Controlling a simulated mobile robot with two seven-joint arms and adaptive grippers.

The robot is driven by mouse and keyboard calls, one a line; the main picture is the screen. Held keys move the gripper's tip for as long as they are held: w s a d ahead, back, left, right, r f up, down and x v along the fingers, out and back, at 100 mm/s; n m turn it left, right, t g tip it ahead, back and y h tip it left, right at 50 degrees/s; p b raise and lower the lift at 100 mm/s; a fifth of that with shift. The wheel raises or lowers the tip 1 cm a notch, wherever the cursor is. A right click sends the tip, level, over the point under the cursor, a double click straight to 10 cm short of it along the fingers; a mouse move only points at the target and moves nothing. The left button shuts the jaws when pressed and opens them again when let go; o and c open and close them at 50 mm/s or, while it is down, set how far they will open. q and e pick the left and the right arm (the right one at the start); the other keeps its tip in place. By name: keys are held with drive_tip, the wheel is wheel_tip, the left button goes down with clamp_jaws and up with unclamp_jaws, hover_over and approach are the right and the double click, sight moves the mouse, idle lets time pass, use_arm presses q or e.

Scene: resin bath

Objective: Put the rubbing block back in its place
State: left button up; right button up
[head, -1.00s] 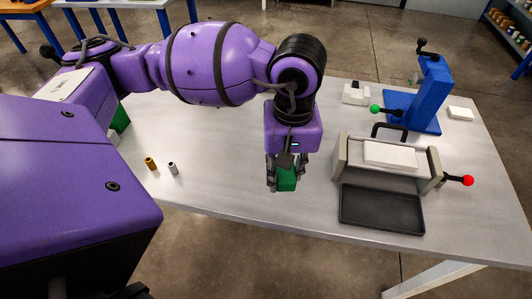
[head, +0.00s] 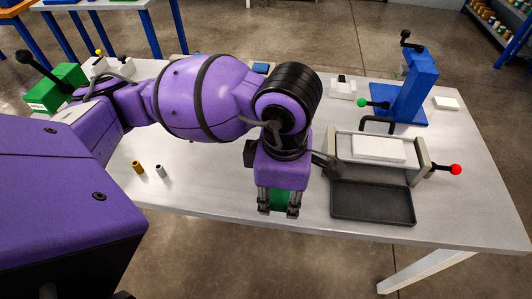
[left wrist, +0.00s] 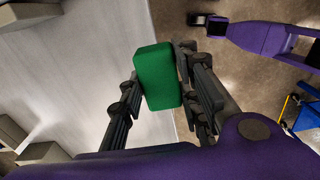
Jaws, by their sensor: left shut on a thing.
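The rubbing block appears to be the green rounded block (left wrist: 157,77), upright between the fingers in the left wrist view. It also shows low in the head view (head: 280,199), partly covered by the fingers. My left gripper (head: 279,207) is shut on it and points down near the table's front edge, left of the black tray. The block is held apart from the tray. In the left wrist view, a purple arm with a dark end (left wrist: 215,25) shows at the upper right, perhaps my right gripper; its jaws are too small to tell.
The black tray (head: 372,204) lies before a grey frame holding a white slab (head: 378,149), with a red-knobbed lever (head: 456,169). A blue press (head: 418,85) stands behind. Two small cylinders, brown (head: 138,167) and grey (head: 160,171), stand left. The table (head: 205,180) is clear between.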

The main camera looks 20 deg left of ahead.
use_arm(q)
drive_tip(key=w+f, duration=0.2)
drive_tip(key=w, duration=0.1)
drive_tip(key=w+a+f, duration=0.1)
drive_tip(key=w+f, duration=0.1)
drive_tip(key=w, duration=0.1)
drive_tip(key=w+f, duration=0.3)
drive_tip(key=shift+w+a, duration=0.25)
drive_tip(key=shift+a, duration=0.15)
drive_tip(key=shift+w+f, duration=0.1)
drive_tip(key=shift+f, duration=0.05)
drive_tip(key=shift+w+a+f, duration=0.1)
drive_tip(key=shift+w+f, duration=0.05)
drive_tip(key=shift+f, duration=0.8)
drive_tip(key=shift+w+f, duration=0.15)
drive_tip(key=shift+f, duration=0.75)
drive_tip(key=shift+f, duration=0.25)
drive_tip(key=o, duration=1.1)
drive_tip(key=shift+r, duration=0.2)
